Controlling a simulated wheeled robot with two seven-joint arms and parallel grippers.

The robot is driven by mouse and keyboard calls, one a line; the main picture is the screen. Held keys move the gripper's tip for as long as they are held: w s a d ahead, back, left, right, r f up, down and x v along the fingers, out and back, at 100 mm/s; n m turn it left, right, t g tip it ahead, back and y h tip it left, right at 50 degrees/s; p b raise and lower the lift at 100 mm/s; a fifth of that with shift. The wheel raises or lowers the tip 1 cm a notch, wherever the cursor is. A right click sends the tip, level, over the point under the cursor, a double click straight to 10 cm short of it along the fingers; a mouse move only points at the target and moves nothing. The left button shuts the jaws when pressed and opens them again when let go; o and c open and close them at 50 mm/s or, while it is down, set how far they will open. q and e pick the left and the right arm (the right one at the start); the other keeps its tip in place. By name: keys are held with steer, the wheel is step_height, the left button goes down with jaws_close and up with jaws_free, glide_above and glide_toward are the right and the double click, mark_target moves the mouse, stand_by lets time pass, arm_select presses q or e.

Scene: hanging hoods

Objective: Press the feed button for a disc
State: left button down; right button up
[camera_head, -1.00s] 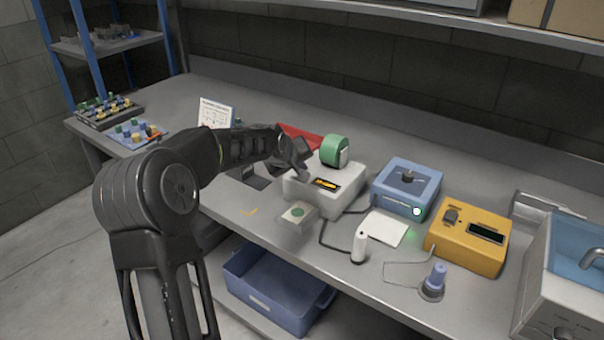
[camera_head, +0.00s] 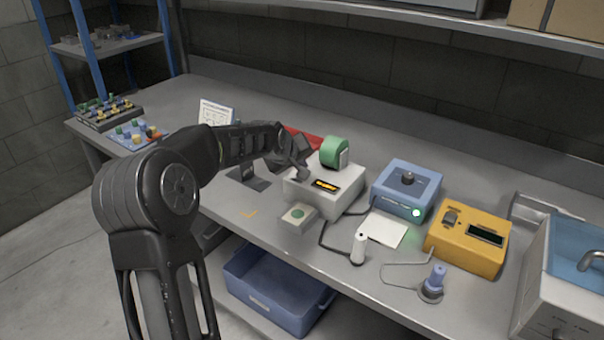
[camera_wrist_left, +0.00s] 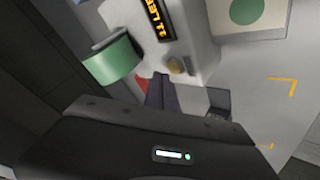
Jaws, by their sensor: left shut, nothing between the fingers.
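A white machine (camera_head: 346,189) with a green roll (camera_head: 334,151) on top and a lit orange display (camera_head: 325,185) stands on the bench. My left gripper (camera_head: 302,174) is shut and empty at the left end of the machine. Its dark fingertips (camera_wrist_left: 156,82) show just below and left of the tan button; I cannot tell whether they touch the machine. A small box with a green disc (camera_head: 298,213) sits in front of the machine. My right gripper is not in view.
A red item (camera_head: 300,137) lies behind my gripper. Bare bench lies at the front left.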

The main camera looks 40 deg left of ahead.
arm_select(q)
steer(key=shift+r, duration=0.1)
steer(key=shift+r+p, duration=1.45)
steer(key=shift+r, duration=1)
